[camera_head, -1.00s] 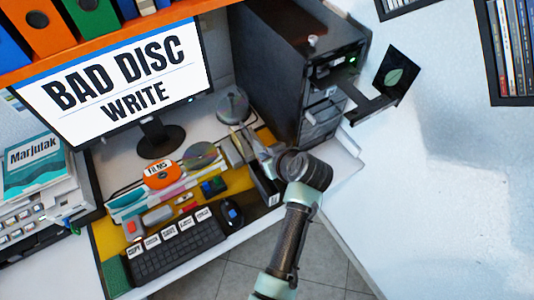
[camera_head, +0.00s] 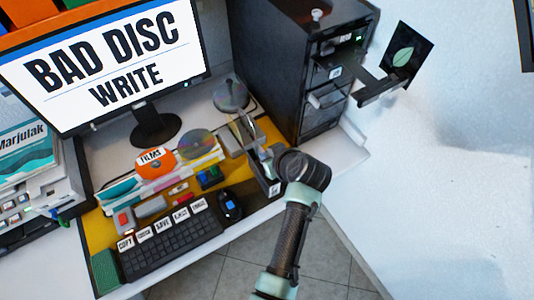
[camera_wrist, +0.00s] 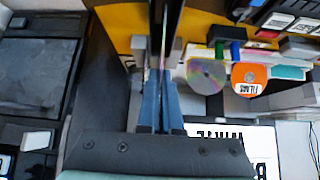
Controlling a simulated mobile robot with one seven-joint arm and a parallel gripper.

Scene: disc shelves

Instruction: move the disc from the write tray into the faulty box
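My gripper (camera_head: 258,150) is over the right part of the desk, pointing down toward the yellow mat. Its blue fingers (camera_wrist: 161,100) are close together in the wrist view, with a thin disc (camera_head: 243,130) seen nearly edge-on between them. The extended dark tray (camera_head: 382,88) of the black disc tower shows no disc on it. A small dark open box (camera_head: 268,186) with a white label stands just below my gripper; its label is too small to read. My wrist hides part of this area. The monitor (camera_head: 108,65) reads "BAD DISC WRITE".
A shiny loose disc (camera_head: 195,143) and an orange films disc (camera_head: 155,159) stand behind the keyboard (camera_head: 172,245). A mouse (camera_head: 230,206) lies left of the box. The black tower (camera_head: 300,60) stands behind and right of my gripper. A round grey object (camera_head: 230,96) is behind it.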

